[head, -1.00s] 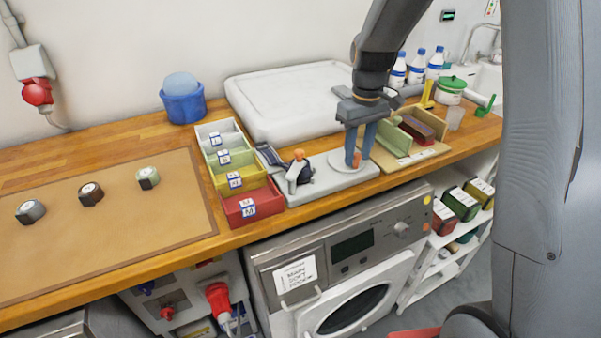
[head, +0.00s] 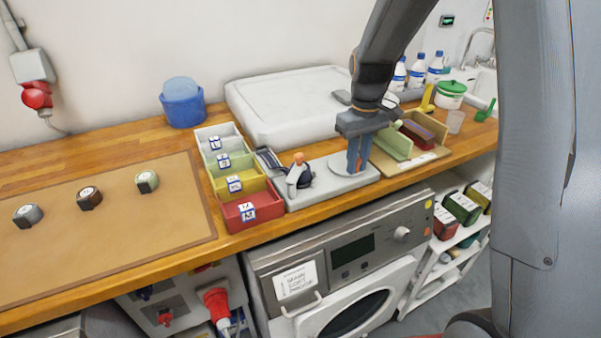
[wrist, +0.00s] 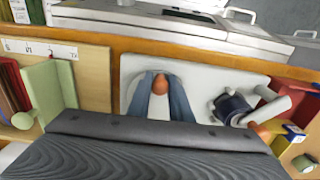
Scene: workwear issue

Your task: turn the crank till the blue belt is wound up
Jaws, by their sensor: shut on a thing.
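A light grey winding device (head: 330,187) sits on the wooden counter. My gripper (head: 357,168) points down over its round crank disc (head: 340,164). In the wrist view, the blue fingers (wrist: 160,98) are shut on the orange crank knob (wrist: 160,83). In the head view the fingers mostly hide this knob. The dark blue belt roll (head: 303,178) is on the device's left part, beside a white lever with an orange tip (head: 298,158). The roll also shows in the wrist view (wrist: 232,108). A dark strap (head: 268,160) lies left of the roll; its full length cannot be seen.
Labelled white, green, yellow and red bins (head: 250,211) stand close left of the device. A wooden rack with a green block (head: 392,143) stands close right. A large white tray (head: 290,100) is behind. The brown mat (head: 100,225) holds several small rolls.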

